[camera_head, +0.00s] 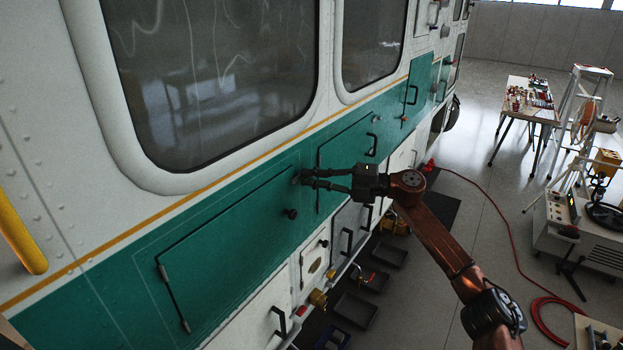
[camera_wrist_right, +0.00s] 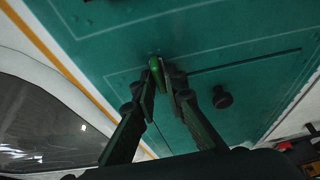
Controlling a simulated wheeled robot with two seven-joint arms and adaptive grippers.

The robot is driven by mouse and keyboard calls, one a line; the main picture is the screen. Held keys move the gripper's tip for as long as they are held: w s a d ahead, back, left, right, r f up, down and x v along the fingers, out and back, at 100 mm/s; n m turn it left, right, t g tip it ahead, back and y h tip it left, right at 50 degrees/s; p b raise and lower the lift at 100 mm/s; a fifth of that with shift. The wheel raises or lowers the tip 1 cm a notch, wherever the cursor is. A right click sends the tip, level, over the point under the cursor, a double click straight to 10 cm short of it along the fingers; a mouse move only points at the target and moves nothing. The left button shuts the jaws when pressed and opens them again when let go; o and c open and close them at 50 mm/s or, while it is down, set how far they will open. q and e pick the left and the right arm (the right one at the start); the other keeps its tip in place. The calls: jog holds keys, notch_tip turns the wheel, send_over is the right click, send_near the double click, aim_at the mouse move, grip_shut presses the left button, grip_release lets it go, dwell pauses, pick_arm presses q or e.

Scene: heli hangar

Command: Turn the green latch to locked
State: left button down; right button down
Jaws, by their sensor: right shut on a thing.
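The green latch (camera_wrist_right: 156,70) shows in the right wrist view as a small green bar on the teal side panel, between my fingertips. My right gripper (camera_wrist_right: 163,78) is shut on it. In the head view my right gripper (camera_head: 304,178) reaches in from the right to the upper corner of the large teal hatch (camera_head: 225,235). The latch is too small and covered there to make out. How far it is turned I cannot tell. My left gripper is not in view.
A dark round knob (camera_head: 290,213) stands out from the hatch just below my fingers; it also shows in the wrist view (camera_wrist_right: 222,98). A black handle (camera_head: 371,145) sits on the panel beyond. A work table (camera_head: 545,115) and red hose (camera_head: 497,226) are off to the right.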

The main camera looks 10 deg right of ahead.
jog(key=c, duration=2.1)
grip_release()
jog(key=v, duration=1.2)
